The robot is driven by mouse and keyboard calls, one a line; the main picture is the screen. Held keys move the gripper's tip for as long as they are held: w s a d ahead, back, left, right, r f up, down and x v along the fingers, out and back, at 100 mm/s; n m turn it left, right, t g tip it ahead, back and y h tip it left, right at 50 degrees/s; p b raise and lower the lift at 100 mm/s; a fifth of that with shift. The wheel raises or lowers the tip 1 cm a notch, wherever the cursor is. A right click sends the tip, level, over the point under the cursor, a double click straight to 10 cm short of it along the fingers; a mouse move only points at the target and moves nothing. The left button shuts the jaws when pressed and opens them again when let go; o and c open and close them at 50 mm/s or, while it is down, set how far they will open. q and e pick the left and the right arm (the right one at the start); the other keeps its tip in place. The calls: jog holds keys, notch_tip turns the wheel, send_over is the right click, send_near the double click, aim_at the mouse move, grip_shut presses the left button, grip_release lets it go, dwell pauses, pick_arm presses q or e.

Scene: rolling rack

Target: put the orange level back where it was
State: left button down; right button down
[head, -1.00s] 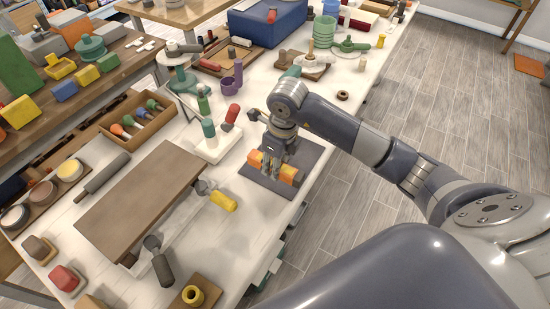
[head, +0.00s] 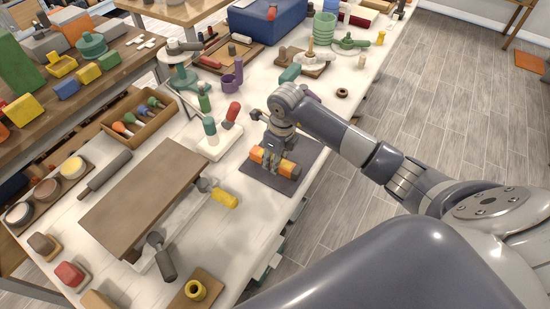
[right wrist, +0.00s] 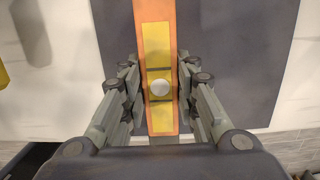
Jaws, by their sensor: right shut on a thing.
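The orange level (head: 289,169) is a short orange bar with a yellow middle. In the head view it is over the dark grey mat (head: 312,158) at the bench's right edge. My right gripper (head: 270,160) is shut around its middle from above. In the right wrist view the level (right wrist: 155,15) runs upright through the picture, with a pale round spot on its yellow part. The fingers of the gripper (right wrist: 157,88) press on both its sides. I cannot tell whether the level touches the mat. My left gripper is not in view.
A white block with green and red handled tools (head: 215,146) stands left of the mat. A yellow-handled tool (head: 224,199) lies in front of it, near a brown board (head: 140,198). A small brown ring (head: 342,92) lies beyond.

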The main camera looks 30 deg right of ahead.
jog(key=c, duration=1.2)
grip_release()
jog(key=shift+c, duration=0.2)
jog(key=shift+r+p, duration=0.2)
jog(key=shift+p, duration=0.1)
jog(key=shift+d+r, duration=0.1)
jog(key=shift+r, duration=0.25)
notch_tip(320, 180, up, 11)
jog(key=s+b, duration=0.1)
jog(key=b, duration=0.1)
jog(key=shift+d, duration=0.3)
jog(key=shift+s, duration=0.1)
